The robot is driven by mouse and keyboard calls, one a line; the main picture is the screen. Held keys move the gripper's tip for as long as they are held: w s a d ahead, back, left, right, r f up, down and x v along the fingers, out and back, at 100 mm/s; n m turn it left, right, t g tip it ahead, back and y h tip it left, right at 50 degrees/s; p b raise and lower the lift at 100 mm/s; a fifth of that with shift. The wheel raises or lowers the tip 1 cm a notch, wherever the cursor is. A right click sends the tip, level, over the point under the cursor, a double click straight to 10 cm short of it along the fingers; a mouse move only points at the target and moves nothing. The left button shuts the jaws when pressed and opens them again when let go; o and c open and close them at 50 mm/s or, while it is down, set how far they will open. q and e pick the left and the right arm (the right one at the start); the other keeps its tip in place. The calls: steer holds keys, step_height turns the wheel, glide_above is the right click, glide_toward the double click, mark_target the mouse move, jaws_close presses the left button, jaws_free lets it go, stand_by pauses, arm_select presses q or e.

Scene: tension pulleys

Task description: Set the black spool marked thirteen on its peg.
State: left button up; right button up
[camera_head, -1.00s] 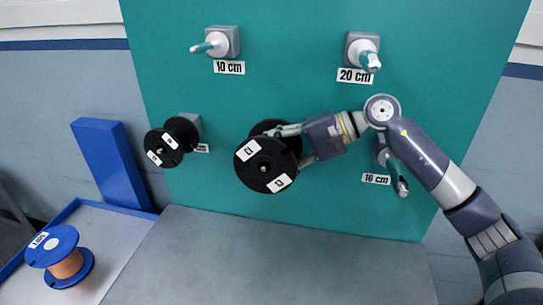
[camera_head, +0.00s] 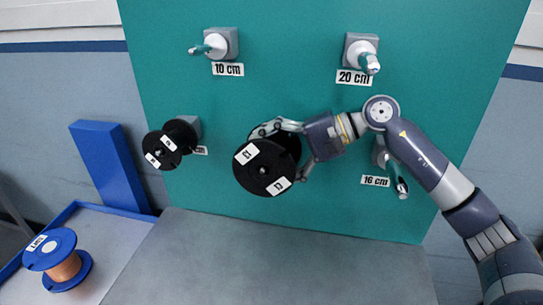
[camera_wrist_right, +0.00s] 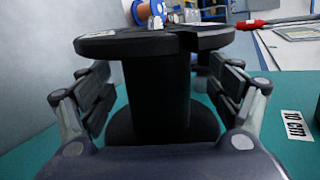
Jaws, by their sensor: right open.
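A large black spool (camera_head: 259,172) with white labels hangs at the lower middle of the teal board, its round front flange facing out. The writing on its labels is too small to read surely. A small light spot shows at its hub; its peg is otherwise hidden. My right gripper (camera_head: 280,153) is open around the spool, coming from the right. In the right wrist view, the spool's core (camera_wrist_right: 162,95) stands between the two spread fingers (camera_wrist_right: 165,100), with gaps on both sides. The far flange is close to the teal board. My left gripper is not in view.
A smaller black spool (camera_head: 160,150) sits on a peg at the left. Bare pegs stand at 10 cm (camera_head: 211,46), 20 cm (camera_head: 366,58) and 16 cm (camera_head: 397,180). A blue spool with copper-coloured winding (camera_head: 64,268) stands in a blue-edged tray (camera_head: 120,240). The grey table (camera_head: 260,260) is clear.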

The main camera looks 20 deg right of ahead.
steer(key=shift+d, duration=0.1)
steer(key=shift+s+d+r+b, duration=0.25)
steer(key=shift+s+d+b, duration=0.05)
steer(key=shift+d+b, duration=0.15)
steer(key=b+v, duration=0.2)
steer(key=v, duration=0.5)
steer(key=shift+s+r, duration=0.3)
steer(key=shift+s, duration=0.1)
stand_by(0.7)
